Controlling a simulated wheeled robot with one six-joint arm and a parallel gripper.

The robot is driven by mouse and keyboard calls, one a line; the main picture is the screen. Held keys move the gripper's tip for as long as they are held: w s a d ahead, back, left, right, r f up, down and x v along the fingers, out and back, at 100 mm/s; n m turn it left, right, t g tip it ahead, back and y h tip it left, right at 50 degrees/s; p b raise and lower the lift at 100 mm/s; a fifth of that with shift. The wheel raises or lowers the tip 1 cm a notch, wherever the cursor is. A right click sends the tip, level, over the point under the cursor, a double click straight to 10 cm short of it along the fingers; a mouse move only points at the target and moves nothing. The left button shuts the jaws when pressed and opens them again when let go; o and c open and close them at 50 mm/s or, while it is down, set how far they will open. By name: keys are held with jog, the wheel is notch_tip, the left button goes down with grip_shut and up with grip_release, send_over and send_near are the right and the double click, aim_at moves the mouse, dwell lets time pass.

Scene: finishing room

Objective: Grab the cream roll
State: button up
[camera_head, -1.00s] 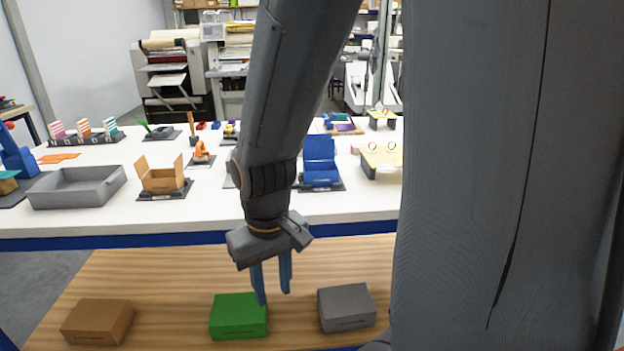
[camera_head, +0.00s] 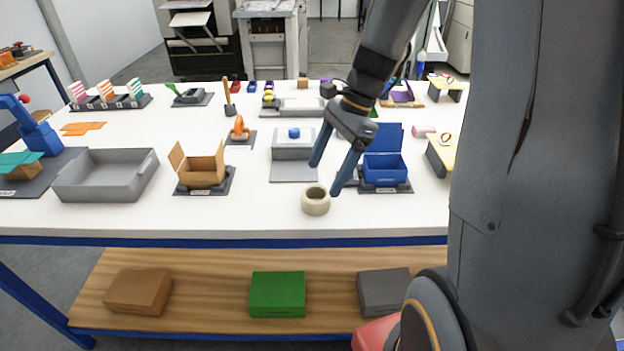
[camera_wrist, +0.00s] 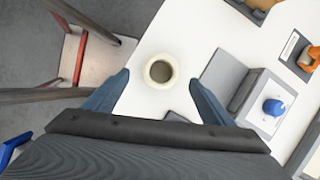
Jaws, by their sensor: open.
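The cream roll (camera_head: 315,206) lies on the white table near its front edge, with its hole facing up. In the wrist view the cream roll (camera_wrist: 151,72) sits ahead of the fingertips, roughly between their lines. My gripper (camera_head: 325,180) is open and empty, with its blue fingers spread and pointing down above the table beside the roll. In the wrist view my gripper (camera_wrist: 158,88) shows one finger on each side, and neither appears to touch the roll.
A blue open box (camera_head: 385,168) stands right of the roll, close to my gripper. A grey stand with a blue knob (camera_head: 292,150) is behind it. A cardboard box (camera_head: 203,170) and a grey tray (camera_head: 85,180) stand to the left. A lower shelf (camera_head: 215,290) holds three boxes.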

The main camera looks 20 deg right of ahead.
aim_at(315, 193)
jog(key=shift+p+x, duration=1)
jog(key=shift+x, duration=2.7)
jog(key=shift+w, duration=0.15)
jog(key=c, duration=1.2)
jog(key=shift+o, duration=0.2)
jog(key=shift+r, duration=0.1)
